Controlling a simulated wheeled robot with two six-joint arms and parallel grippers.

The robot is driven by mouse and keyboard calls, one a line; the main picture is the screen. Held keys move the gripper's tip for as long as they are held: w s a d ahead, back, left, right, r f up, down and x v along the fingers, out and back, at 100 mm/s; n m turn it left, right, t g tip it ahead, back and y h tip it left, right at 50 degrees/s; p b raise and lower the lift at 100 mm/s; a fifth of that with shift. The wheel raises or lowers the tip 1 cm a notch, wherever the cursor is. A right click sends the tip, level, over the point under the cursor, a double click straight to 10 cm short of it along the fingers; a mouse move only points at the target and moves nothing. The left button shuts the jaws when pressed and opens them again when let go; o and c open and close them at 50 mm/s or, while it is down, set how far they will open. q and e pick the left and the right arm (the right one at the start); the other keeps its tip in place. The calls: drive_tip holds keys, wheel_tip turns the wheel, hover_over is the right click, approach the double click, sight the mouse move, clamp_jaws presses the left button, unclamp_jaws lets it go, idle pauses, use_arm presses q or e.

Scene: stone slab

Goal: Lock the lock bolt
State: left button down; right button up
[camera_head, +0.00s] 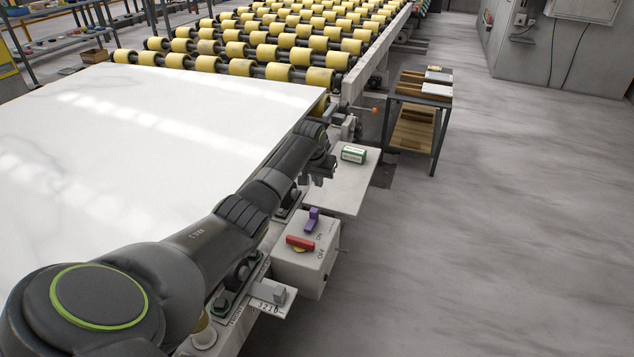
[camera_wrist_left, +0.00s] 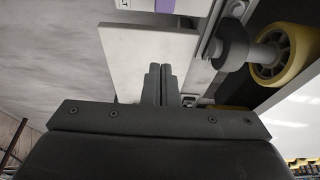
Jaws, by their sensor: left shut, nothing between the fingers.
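My left gripper (camera_head: 318,176) hangs over the slab's right edge, short of that handle and beside a small grey shelf plate (camera_head: 345,188). In the left wrist view its two dark fingers (camera_wrist_left: 160,84) are together with nothing between them. The pale plate (camera_wrist_left: 150,55) lies beyond them. My right gripper is out of view.
A white stone slab (camera_head: 140,130) fills the left. A switch box (camera_head: 305,262) with purple and red handles stands nearer along its edge. A green-and-white box (camera_head: 353,153) sits on the plate. Yellow rollers (camera_head: 290,55) and a small table (camera_head: 416,118) lie beyond. The right floor is clear.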

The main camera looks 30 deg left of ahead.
sight(311, 221)
use_arm(q)
drive_tip(key=f, duration=0.7)
drive_tip(key=shift+s+d, duration=0.1)
drive_tip(key=shift+s, duration=0.15)
drive_tip(key=shift+s+d+f+p, duration=0.1)
drive_tip(key=shift+s+f+p, duration=0.05)
drive_tip(key=shift+s+p, duration=0.3)
idle(0.3)
